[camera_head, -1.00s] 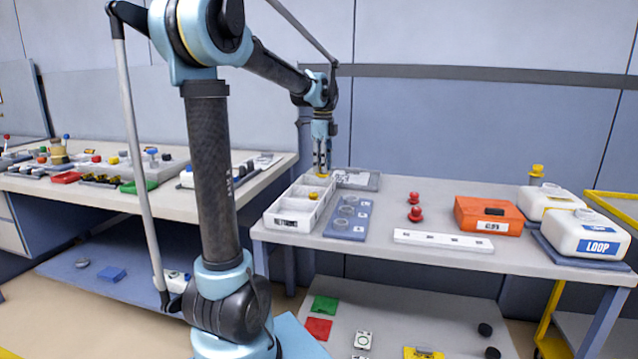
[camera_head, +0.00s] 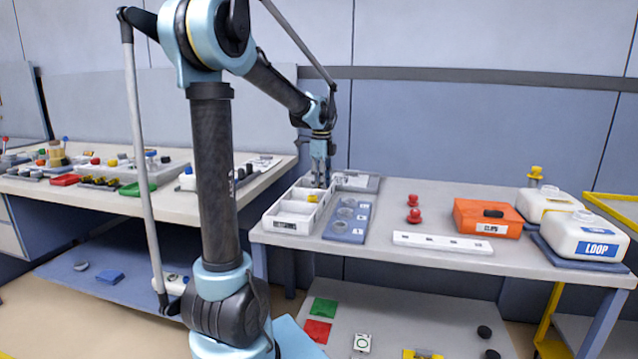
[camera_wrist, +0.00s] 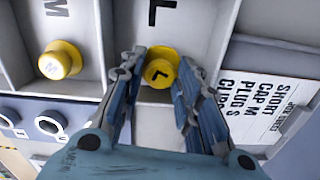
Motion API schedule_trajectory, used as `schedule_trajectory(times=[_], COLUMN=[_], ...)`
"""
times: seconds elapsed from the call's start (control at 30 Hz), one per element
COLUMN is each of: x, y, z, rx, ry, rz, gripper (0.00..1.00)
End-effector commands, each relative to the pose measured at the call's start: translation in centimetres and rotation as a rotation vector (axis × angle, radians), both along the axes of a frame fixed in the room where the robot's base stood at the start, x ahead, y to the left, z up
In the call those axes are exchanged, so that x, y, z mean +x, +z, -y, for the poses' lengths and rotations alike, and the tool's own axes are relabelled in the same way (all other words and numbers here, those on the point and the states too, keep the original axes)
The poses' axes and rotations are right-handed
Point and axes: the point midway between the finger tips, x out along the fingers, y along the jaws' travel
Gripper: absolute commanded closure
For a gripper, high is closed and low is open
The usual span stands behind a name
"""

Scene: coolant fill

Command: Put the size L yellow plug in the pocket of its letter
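The yellow plug marked L (camera_wrist: 160,71) is in the white tray's compartment lettered L (camera_wrist: 195,22), at the tray's far end. My gripper (camera_wrist: 163,62) has one finger on each side of this plug, at or very near its sides. Whether the fingers press on it is not clear. In the head view my gripper (camera_head: 320,184) reaches down into the far end of the white tray (camera_head: 286,226) and hides the L plug. A yellow plug marked M (camera_wrist: 60,60) sits in the neighbouring compartment; it also shows in the head view (camera_head: 312,198).
A blue-grey plate with round holes (camera_head: 345,229) lies right beside the tray. A grey labelled tray (camera_head: 362,182) is behind.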

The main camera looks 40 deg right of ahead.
Motion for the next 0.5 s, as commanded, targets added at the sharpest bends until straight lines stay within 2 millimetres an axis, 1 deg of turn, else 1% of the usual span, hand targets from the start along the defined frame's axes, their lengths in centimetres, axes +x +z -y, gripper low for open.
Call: schedule_trajectory(times=[0.37, 0.5], x=[-0.01, -0.01], y=[0.11, 1.0], z=[0.0, 0.0], rx=[0.0, 0.0], ry=[0.0, 0.0], rz=[0.0, 0.0], gripper=[0.56, 0.56])
